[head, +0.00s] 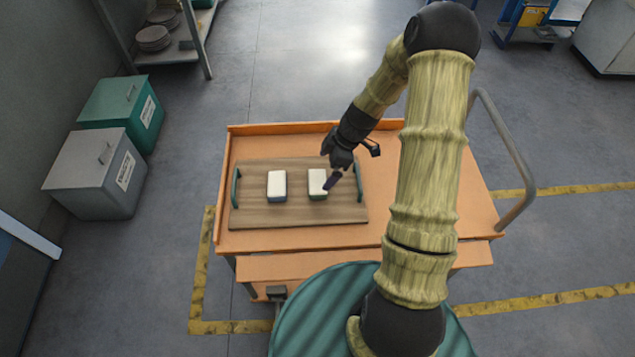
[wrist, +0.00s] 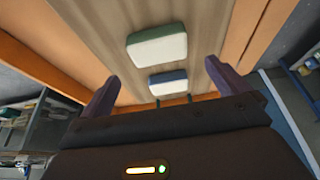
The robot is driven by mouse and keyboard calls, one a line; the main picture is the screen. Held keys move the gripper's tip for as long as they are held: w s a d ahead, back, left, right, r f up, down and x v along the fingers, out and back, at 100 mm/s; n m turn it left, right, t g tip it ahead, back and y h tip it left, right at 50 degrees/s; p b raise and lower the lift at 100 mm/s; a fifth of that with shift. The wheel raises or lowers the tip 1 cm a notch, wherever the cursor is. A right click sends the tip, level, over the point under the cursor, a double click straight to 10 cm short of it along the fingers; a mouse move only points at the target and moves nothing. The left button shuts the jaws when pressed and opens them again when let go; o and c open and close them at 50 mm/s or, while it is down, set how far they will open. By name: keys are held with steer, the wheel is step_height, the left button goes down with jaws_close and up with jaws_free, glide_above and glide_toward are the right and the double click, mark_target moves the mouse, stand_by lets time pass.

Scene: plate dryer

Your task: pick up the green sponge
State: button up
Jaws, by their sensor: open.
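The green sponge (head: 317,182) lies on the right part of a wooden tray (head: 250,219), with a white top and a green lower edge. In the wrist view the green sponge (wrist: 157,47) is the nearer of two blocks, ahead of the fingertips and roughly centred between them. My gripper (head: 331,183) is at the sponge's right edge in the head view, with a finger overlapping it. Whether they touch cannot be told. In the wrist view my gripper (wrist: 162,72) is open, with two dark fingers spread wide and nothing held.
A blue and white sponge (head: 277,184) lies left of the green one; the wrist view shows it too (wrist: 168,79). The tray has green handles and sits on an orange cart (head: 430,264). The cart top right of the tray is clear. Bins (head: 90,177) stand left.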

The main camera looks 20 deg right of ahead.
mark_target(318, 181)
steer(key=shift+x, duration=1.45)
steer(key=shift+p+x, duration=0.9)
steer(key=shift+x, duration=1.7)
steer(key=shift+w+d+f, duration=0.1)
steer(key=shift+d, duration=0.1)
steer(key=shift+c, duration=0.4)
steer(key=c, duration=0.7)
